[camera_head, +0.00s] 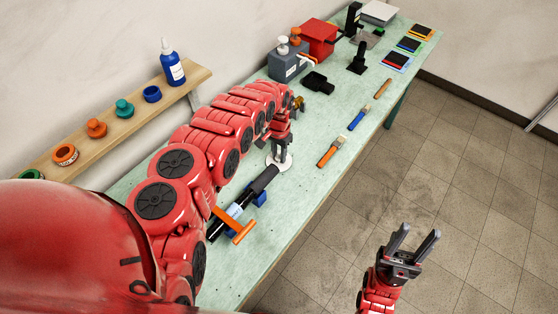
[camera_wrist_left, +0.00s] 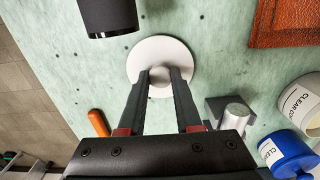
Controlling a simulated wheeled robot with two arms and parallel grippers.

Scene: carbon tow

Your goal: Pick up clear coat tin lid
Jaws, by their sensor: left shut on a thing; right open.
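The clear coat tin lid is a round white disc (camera_wrist_left: 160,46) with a small knob in its middle. It also shows in the head view (camera_head: 286,163) below my left gripper (camera_head: 279,149), at the table's middle. In the left wrist view my left gripper (camera_wrist_left: 160,72) is shut on the knob. I cannot tell whether the disc touches the table. A white tin (camera_wrist_left: 298,104) lettered "CLEAR CO" stands at the right edge of the left wrist view. My right gripper (camera_head: 415,240) is open and empty over the floor, right of the table.
A blue lettered container (camera_wrist_left: 285,153) is beside the white tin. A black cylinder (camera_wrist_left: 108,15) is near the disc. A long black tool (camera_head: 262,180) lies in front of my left gripper. Orange and blue tools (camera_head: 332,151) lie near the right table edge. A wall shelf (camera_head: 130,125) runs at left.

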